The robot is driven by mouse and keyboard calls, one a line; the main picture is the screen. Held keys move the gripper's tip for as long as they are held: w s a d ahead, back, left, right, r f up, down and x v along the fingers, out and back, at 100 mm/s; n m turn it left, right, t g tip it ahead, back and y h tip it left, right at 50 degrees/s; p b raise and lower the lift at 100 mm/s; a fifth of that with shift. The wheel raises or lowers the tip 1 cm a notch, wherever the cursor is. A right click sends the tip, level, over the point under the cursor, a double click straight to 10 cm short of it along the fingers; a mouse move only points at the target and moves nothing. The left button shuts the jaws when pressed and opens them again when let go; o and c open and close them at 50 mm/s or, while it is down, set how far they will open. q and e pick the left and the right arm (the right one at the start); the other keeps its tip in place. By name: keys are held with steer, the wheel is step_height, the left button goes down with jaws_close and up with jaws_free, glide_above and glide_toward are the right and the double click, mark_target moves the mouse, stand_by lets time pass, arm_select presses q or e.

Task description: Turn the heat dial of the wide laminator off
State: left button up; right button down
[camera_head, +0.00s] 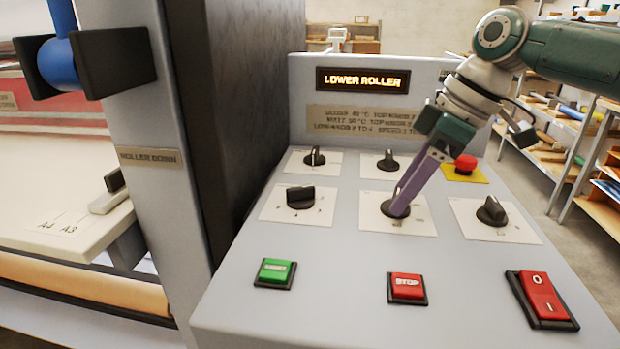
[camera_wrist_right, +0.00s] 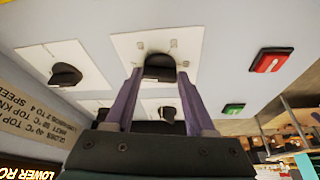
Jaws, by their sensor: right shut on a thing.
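The control panel (camera_head: 340,260) of the laminator carries several black dials on white plates. In the head view, my right gripper (camera_head: 397,206) reaches down from the upper right, its purple fingers at the middle dial (camera_head: 388,210) of the front row. The right wrist view shows this dial (camera_wrist_right: 159,68) between the two fingertips (camera_wrist_right: 159,76), which are shut on it. The other front dials are at left (camera_head: 300,197) and right (camera_head: 491,211). Two smaller dials sit behind, at left (camera_head: 314,157) and middle (camera_head: 388,160). The plate labels are too small to read. My left gripper is not in view.
A lit display (camera_head: 363,79) reads "LOWER ROLLER". A red emergency button (camera_head: 465,163) sits right of my gripper. A green button (camera_head: 275,271), a red STOP button (camera_head: 407,286) and a red rocker switch (camera_head: 542,297) line the front. The laminator's dark side wall (camera_head: 240,90) stands left.

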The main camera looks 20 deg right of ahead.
steer(key=shift+w+n+g+y+b, duration=0.1)
steer(key=shift+n+g+y+b, duration=0.25)
steer(key=shift+n+b, duration=0.8)
steer(key=shift+c, duration=1.2)
jaws_free()
steer(key=shift+d+r, duration=0.1)
steer(key=v, duration=0.9)
steer(key=shift+r, duration=0.4)
